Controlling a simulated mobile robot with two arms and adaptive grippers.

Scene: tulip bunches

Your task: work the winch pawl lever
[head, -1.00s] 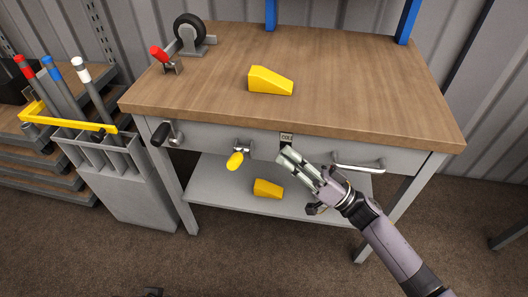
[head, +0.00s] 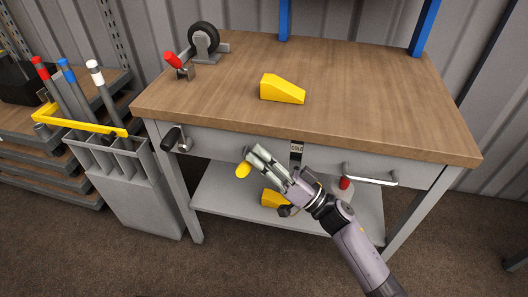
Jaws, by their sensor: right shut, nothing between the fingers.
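A lever with a yellow grip (head: 243,171) sticks out of the bench's front panel, left of a small label plate (head: 296,149). Another lever with a black grip (head: 170,139) is at the panel's left end, and a red-gripped lever (head: 174,62) stands on the bench top. I cannot tell which one is the winch pawl lever. My right gripper (head: 252,156) is shut and empty, its fingertips at the yellow-gripped lever and hiding its mount. I cannot tell whether they touch it. My left gripper is not in view.
The wooden bench top (head: 370,90) carries a yellow wedge (head: 283,89) and a black wheel (head: 204,39) on a bracket. Another yellow wedge (head: 272,199) lies on the lower shelf. A drawer handle (head: 371,177) juts out right of my gripper. A grey bin (head: 140,195) stands left.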

